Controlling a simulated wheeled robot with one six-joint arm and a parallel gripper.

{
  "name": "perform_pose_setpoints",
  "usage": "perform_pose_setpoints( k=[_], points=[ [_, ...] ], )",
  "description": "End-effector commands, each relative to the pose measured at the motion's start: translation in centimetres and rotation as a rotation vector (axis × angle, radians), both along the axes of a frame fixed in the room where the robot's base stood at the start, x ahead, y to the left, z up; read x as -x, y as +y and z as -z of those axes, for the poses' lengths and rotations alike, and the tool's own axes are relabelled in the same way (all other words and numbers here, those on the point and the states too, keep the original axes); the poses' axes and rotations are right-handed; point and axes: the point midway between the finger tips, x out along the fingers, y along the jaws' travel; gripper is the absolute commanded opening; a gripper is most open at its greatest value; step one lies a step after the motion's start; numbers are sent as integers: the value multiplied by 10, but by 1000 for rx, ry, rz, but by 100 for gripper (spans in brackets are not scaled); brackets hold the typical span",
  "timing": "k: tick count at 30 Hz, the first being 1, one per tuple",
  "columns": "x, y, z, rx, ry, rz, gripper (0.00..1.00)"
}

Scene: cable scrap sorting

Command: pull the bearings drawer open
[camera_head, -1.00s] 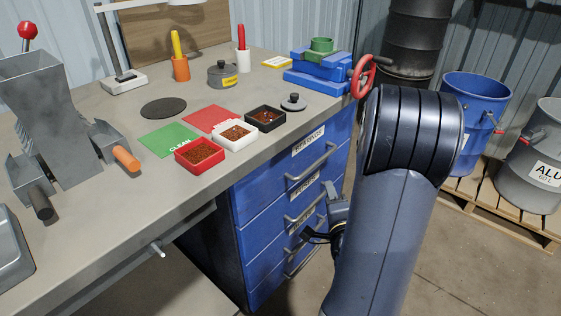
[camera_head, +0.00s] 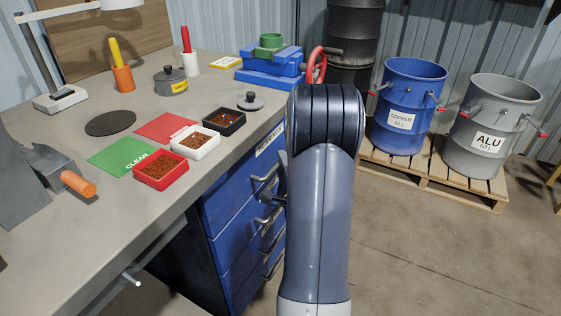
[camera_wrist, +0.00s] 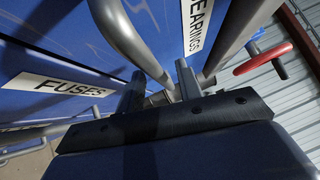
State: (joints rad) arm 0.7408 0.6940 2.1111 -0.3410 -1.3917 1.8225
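The blue bearings drawer (camera_head: 268,158) is the top one in the cabinet under the bench. Its front looks flush with the drawers below. Its BEARINGS label (camera_wrist: 198,24) shows sideways in the wrist view. The grey bearings handle (camera_wrist: 128,38) runs down to between the fingertips of my gripper (camera_wrist: 160,88). The fingers stand apart on either side of the handle, with a gap seeming to show beside it; contact cannot be made out. In the head view my arm hides most of the gripper and part of the handle (camera_head: 264,180).
The FUSES drawer label (camera_wrist: 65,86) lies beside the bearings handle. The bench top (camera_head: 150,220) carries red, white and black trays and a blue vise (camera_head: 268,68) with a red wheel (camera_head: 317,65). Copper (camera_head: 405,105) and ALU (camera_head: 490,125) drums stand on a pallet. The floor at right is clear.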

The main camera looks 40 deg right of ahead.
Motion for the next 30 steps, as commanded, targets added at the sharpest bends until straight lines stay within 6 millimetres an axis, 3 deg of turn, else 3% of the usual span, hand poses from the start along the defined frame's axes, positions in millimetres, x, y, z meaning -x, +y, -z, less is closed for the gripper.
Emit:
perform_pose_setpoints(
  k=[5,13,26,30],
  points=[
    [-10,-5,-2,0,-1,1,34],
    [-12,-5,-2,0,0,1,34],
    [-11,-5,-2,0,0,1,0],
    [-11,-5,-2,0,0,1,0]
  ],
)
